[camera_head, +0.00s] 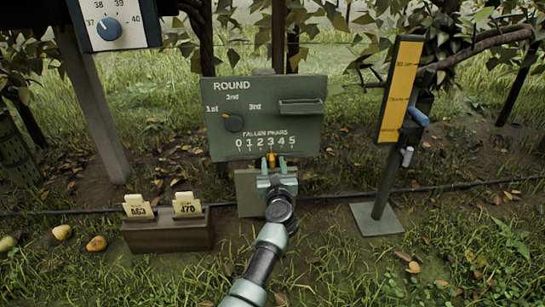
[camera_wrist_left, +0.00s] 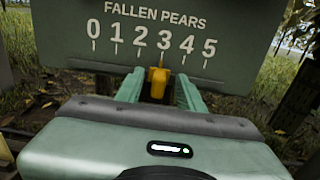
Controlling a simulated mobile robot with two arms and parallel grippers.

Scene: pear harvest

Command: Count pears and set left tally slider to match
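A green board (camera_head: 225,140) headed ROUND carries a FALLEN PEARS scale from 0 to 5 along its lower edge. The orange tally slider (camera_head: 271,159) is at the 3 mark; it also shows in the left wrist view (camera_wrist_left: 157,80) just below the 3. My left gripper (camera_head: 272,164) is at the slider, with its fingers on either side and apart; in the left wrist view (camera_wrist_left: 159,88) small gaps seem to show beside the slider. Three pears lie on the ground at left: a greenish one (camera_head: 8,243), a yellowish one (camera_head: 62,232) and an orange-yellow one (camera_head: 97,243). My right gripper is out of view.
A round knob (camera_head: 233,123) is on the board near 1st. A wooden box (camera_head: 165,235) with two cards stands at left. A dial panel (camera_head: 110,25) hangs at upper left. A yellow panel (camera_head: 401,85) stands on a post at right. Grass surrounds them.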

